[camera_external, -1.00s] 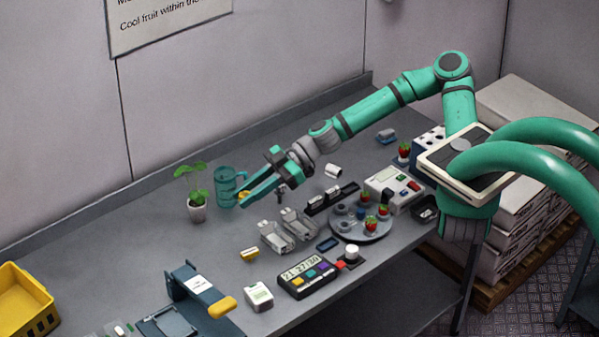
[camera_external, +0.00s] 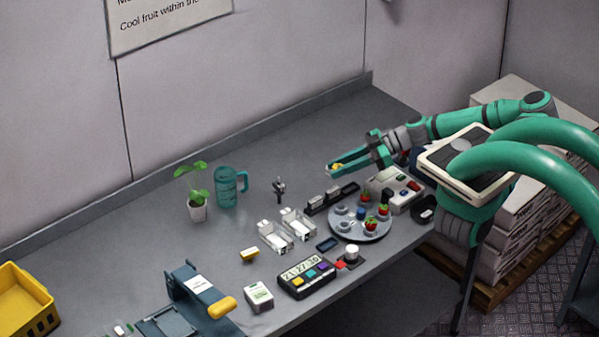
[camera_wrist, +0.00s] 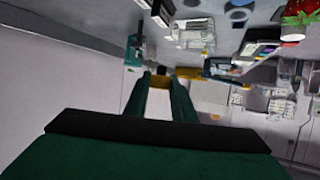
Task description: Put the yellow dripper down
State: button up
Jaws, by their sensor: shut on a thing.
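The yellow dripper (camera_external: 334,167) sits between the fingertips of my gripper (camera_external: 338,171), which is shut on it. It is held in the air above the back right part of the bench, behind the black rail. In the wrist view the dripper (camera_wrist: 161,80) shows as a small yellow piece between the two green fingers of my gripper (camera_wrist: 161,90). Its far side is hidden.
A teal mug (camera_external: 226,188), a potted seedling (camera_external: 197,212) and a small dark stand (camera_external: 279,190) are at the left. A round grey tray (camera_external: 345,232) with strawberries stands below my gripper, near a scale-like device (camera_external: 405,196). The back bench strip (camera_external: 300,140) is clear.

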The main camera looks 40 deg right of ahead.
jog(key=w+d+f, duration=0.1)
jog(key=w+f, duration=0.3)
jog(key=w, duration=0.4)
send_over(314, 185)
jog(key=s, duration=0.1)
jog(key=f, duration=0.4)
jog(key=shift+a+f, duration=0.2)
jog(key=shift+f, duration=0.05)
jog(key=shift+w+d+f, duration=0.1)
jog(key=shift+w+f, duration=0.35)
jog(key=shift+f, duration=1.75)
jog(key=shift+f, duration=0.15)
jog(key=o, duration=0.9)
jog(key=shift+o, duration=0.5)
